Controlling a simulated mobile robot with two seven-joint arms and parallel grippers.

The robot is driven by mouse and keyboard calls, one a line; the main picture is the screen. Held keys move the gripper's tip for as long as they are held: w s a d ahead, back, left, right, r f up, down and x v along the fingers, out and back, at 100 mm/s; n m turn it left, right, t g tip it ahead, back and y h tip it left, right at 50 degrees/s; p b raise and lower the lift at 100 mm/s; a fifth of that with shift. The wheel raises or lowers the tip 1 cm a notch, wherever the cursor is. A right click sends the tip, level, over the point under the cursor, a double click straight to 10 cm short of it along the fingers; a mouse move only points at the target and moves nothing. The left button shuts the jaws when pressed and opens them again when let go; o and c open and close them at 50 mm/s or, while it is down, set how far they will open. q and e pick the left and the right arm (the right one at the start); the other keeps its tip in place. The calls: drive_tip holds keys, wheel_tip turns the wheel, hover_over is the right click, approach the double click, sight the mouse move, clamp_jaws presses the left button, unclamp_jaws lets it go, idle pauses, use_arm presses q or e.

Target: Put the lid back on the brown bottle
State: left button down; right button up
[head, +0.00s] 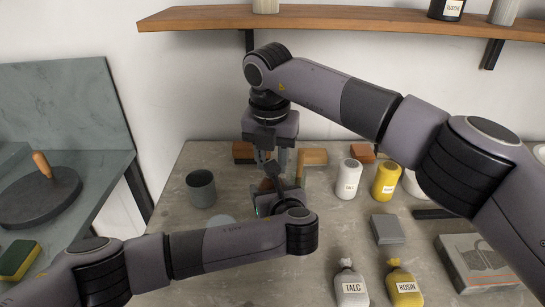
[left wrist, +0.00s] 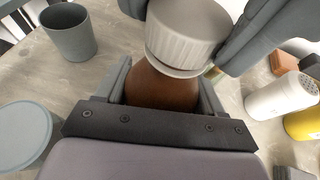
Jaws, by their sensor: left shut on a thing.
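My left gripper (head: 278,192) is shut on the brown bottle (left wrist: 160,88), which shows upright between its fingers in the left wrist view. The pale grey ribbed lid (left wrist: 186,36) is at the bottle's top; I cannot tell whether it is seated or just above the neck. My right gripper (head: 270,158) points down from above, with its fingers on either side of the lid. I cannot tell whether they press on it. In the head view the arms hide most of the bottle and the lid.
A grey cup (head: 201,188) and a pale round disc (left wrist: 24,136) stand left of the bottle. A white talc shaker (head: 348,180) and a yellow rosin shaker (head: 385,182) stand to the right. A grey block (head: 387,229) and two labelled bags lie nearer. A wooden shelf (head: 350,20) runs above.

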drive_tip(key=m, duration=0.5)
drive_tip(key=shift+a+h, duration=0.1)
drive_tip(key=shift+h, duration=0.2)
drive_tip(key=m+g, duration=0.1)
drive_tip(key=m, duration=0.5)
drive_tip(key=shift+w+m, duration=0.1)
drive_tip(key=shift+m, duration=0.3)
drive_tip(key=o, duration=1)
